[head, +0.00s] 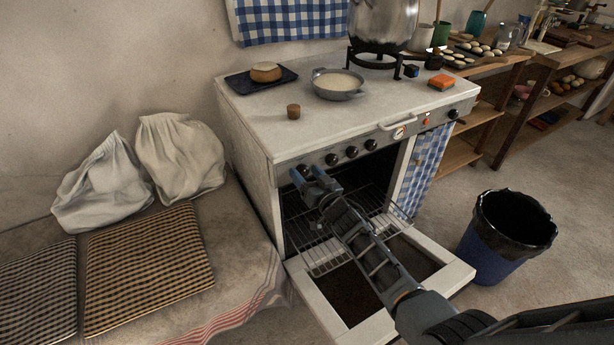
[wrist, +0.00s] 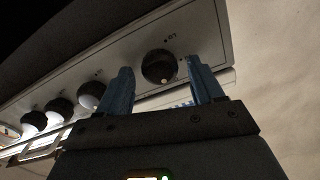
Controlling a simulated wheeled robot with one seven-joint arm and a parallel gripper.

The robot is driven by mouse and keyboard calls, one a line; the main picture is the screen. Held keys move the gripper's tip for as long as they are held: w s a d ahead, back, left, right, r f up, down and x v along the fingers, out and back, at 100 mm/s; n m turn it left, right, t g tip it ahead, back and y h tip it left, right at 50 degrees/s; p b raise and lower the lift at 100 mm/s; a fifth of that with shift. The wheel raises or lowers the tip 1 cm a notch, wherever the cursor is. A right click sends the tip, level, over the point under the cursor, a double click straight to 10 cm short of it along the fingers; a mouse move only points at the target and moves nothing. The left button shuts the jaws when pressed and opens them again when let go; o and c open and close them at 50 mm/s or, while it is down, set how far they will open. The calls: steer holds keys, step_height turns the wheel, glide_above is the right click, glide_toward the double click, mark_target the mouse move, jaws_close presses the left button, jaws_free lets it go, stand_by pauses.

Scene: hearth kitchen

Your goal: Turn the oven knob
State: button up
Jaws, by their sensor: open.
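The white oven (head: 262,150) has a front panel with a row of dark round knobs (head: 351,151). My gripper (head: 309,173) is at the left end of this panel, its blue fingers pointing at it. In the wrist view, the black end knob (wrist: 158,66) shows between the two open fingers (wrist: 160,75), one finger on each side. A small pale mark shows on the knob's lower edge. I cannot tell whether the fingers touch the knob. In the head view my gripper largely hides that knob.
The oven door (head: 455,277) hangs open below my arm, with a wire rack (head: 325,250) inside. A pan (head: 338,92) and a wooden cylinder (head: 293,111) stand on top. A bench with cushions (head: 150,262) is at left, a bin (head: 490,255) at right.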

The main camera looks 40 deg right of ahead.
steer(key=c, duration=1.1)
steer(key=shift+o, duration=0.2)
steer(key=shift+n, duration=0.3)
steer(key=n+b, duration=0.1)
steer(key=n, duration=0.5)
steer(key=shift+a+f+b, duration=0.1)
steer(key=shift+a+b, duration=0.05)
steer(key=shift+b, duration=0.25)
steer(key=n+b, duration=0.1)
steer(key=n, duration=0.6)
steer(key=shift+w+a+b, duration=0.1)
steer(key=shift+a+b, duration=0.05)
steer(key=shift+b, duration=0.25)
steer(key=o, duration=1.1)
steer(key=shift+c, duration=0.2)
